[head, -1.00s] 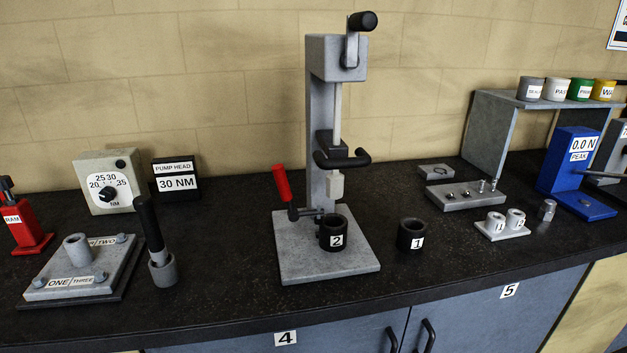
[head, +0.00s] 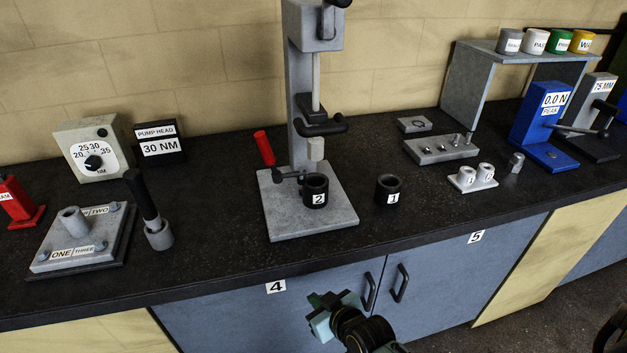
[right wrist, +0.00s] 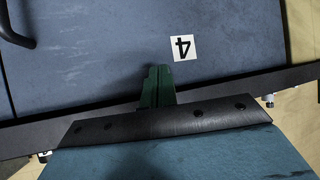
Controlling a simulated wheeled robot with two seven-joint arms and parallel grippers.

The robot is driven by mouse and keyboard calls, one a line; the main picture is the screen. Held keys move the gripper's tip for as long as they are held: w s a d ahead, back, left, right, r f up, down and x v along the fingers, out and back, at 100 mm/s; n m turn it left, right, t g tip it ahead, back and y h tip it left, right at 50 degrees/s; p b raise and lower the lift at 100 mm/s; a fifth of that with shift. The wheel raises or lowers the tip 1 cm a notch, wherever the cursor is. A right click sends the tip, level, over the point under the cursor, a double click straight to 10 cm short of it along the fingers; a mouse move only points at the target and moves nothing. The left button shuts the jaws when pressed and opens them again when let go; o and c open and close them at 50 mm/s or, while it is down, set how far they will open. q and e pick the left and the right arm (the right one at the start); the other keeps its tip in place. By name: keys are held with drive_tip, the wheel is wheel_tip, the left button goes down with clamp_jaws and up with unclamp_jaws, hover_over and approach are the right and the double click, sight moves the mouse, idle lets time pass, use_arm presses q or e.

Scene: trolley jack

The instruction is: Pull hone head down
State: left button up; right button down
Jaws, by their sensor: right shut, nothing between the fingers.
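The honing stand is a grey press with a column on a flat base (head: 290,218). Its hone head is a dark carriage with a black handle bar (head: 322,126) and a pale block (head: 316,148) under it. The head hangs raised above the black cylinder marked 2 (head: 315,188), with a gap between. A red-handled clamp (head: 265,148) sits beside that cylinder. My right gripper (head: 318,306) is low, in front of the cabinet doors below the counter edge, well away from the head. In the right wrist view its green fingers (right wrist: 158,86) are together and empty. My left gripper is not in view.
A black cylinder marked 1 (head: 388,189) stands on the counter right of the stand. A torque tool (head: 148,212) and plate (head: 75,245) are at left. A grey shelf (head: 465,80) and blue gauge (head: 540,130) are at right. The counter's front edge lies above my right gripper.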

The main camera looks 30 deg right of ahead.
drive_tip(key=w+d+r+m+t+h, duration=0.1)
drive_tip(key=w+d+r+t+h, duration=0.1)
drive_tip(key=r, duration=0.6)
drive_tip(key=w+d+r+m+t+h+p, duration=0.1)
drive_tip(key=w+r+t, duration=0.3)
drive_tip(key=r, duration=0.5)
drive_tip(key=w+d+r+m+t+h+p, duration=0.1)
drive_tip(key=w+d+r+m+t+h, duration=0.1)
drive_tip(key=r, duration=0.6)
drive_tip(key=shift+w+d+r+t+h, duration=0.35)
drive_tip(key=shift+w+d+t+h, duration=0.25)
drive_tip(key=shift+w+d+t, duration=0.4)
